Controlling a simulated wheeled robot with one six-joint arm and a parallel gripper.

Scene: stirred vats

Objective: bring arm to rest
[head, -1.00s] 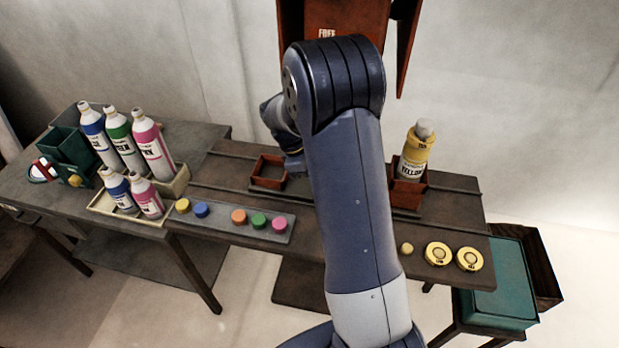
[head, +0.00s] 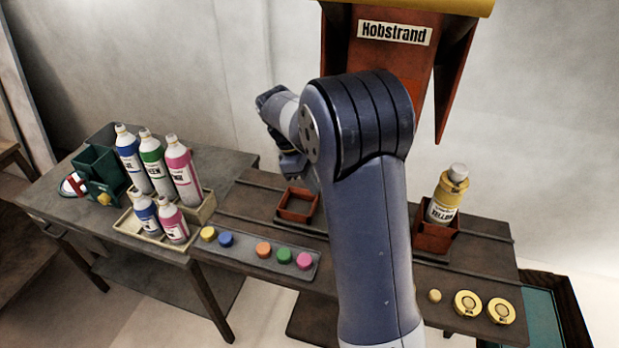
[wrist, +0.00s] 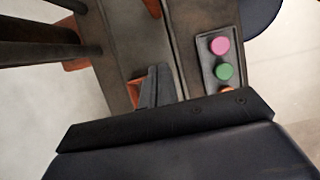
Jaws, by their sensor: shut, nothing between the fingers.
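My arm rises through the middle of the head view and bends over at the top. Its wrist end points down at the left of the bend, above the workbench (head: 262,196). My gripper (wrist: 158,72) shows in the wrist view as dark fingers close together, shut with nothing between them. In that view it hangs over the bench next to a small orange-red square holder (wrist: 135,92). The same empty holder shows in the head view (head: 297,218). In the head view the fingertips are hard to make out, partly hidden by my arm.
A yellow bottle (head: 446,195) stands in a red holder right of my arm. A strip with coloured caps (head: 250,252) lies in front. Several bottles (head: 150,165) stand in trays at left. Yellow lids (head: 467,303) lie at right. A red hopper labelled Hobstrand (head: 395,55) hangs behind.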

